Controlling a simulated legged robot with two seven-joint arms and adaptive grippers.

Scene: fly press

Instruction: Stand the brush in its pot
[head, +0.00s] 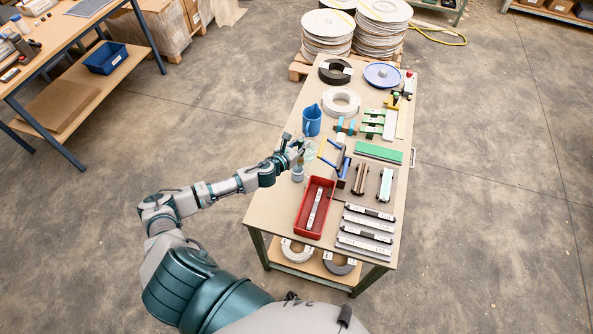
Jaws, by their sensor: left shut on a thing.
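My left gripper (294,149) is over the left edge of the workbench, its arm coming in from the lower left. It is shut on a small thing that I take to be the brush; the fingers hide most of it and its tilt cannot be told. A small grey-blue cup (297,175), which looks like the pot, stands on the bench just below the gripper in the picture. I cannot tell whether the held thing touches it. My right gripper is not in view.
A blue jug (312,120) and a pale clear container stand close to the gripper. A red tray (315,207) holding a bar is just in front of the cup. Blue-handled tools, a green strip (378,152) and several grey bars crowd the bench (265,212).

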